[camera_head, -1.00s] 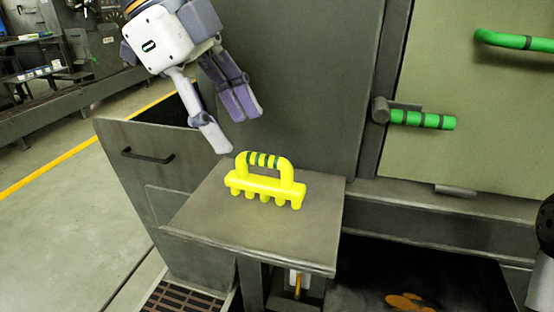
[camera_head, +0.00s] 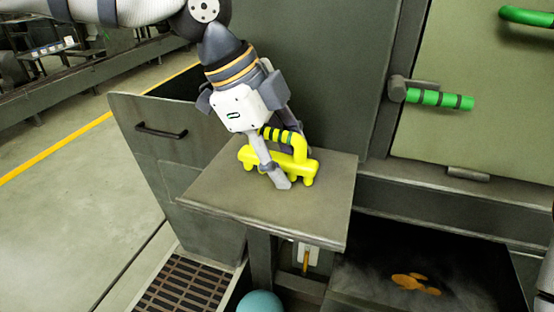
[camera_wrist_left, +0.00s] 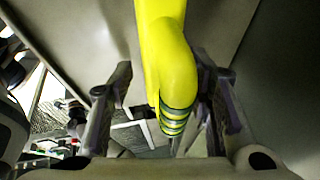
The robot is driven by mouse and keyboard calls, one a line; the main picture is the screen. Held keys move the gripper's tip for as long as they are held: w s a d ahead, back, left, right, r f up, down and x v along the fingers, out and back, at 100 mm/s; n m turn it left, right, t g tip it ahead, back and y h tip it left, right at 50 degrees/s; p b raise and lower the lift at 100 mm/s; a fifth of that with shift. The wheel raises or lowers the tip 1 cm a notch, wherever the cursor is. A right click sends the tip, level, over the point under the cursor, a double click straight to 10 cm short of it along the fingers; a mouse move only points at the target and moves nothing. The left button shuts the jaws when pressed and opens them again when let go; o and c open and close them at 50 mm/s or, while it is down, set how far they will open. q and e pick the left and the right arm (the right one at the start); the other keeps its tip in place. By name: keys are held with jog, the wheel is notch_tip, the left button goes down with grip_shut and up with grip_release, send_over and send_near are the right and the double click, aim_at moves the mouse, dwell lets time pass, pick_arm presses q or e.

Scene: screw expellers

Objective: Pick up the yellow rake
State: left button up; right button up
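The yellow rake (camera_head: 290,166) stands on its prongs on a small grey side table (camera_head: 215,195). It has a raised arched handle with dark green stripes. My left gripper (camera_head: 284,160) has come down over the rake, with one finger in front of it and the other mostly hidden behind. In the left wrist view, the rake's handle (camera_wrist_left: 172,50) lies between the two spread fingers of the left gripper (camera_wrist_left: 165,95). A gap shows on the left side; contact on the right side cannot be told. My right gripper is not in view.
A dark machine wall stands behind the table, with a green handle (camera_head: 440,99) at the right. A dark open bin with orange bits (camera_head: 408,282) lies below right. A teal round object (camera_head: 260,303) shows at the bottom edge. The front of the tabletop is clear.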

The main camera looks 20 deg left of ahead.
pick_arm(q)
grip_shut()
jog(key=shift+r, duration=0.2)
notch_tip(320, 180, up, 2)
jog(key=shift+w+r, duration=0.1)
jog(key=shift+r, duration=0.05)
jog(key=s+d+r, duration=0.4)
jog(key=s+r, duration=0.6)
jog(key=s, duration=0.3)
jog(key=shift+s+r, duration=0.15)
jog(key=shift+s, duration=0.2)
jog(key=shift+d, duration=0.1)
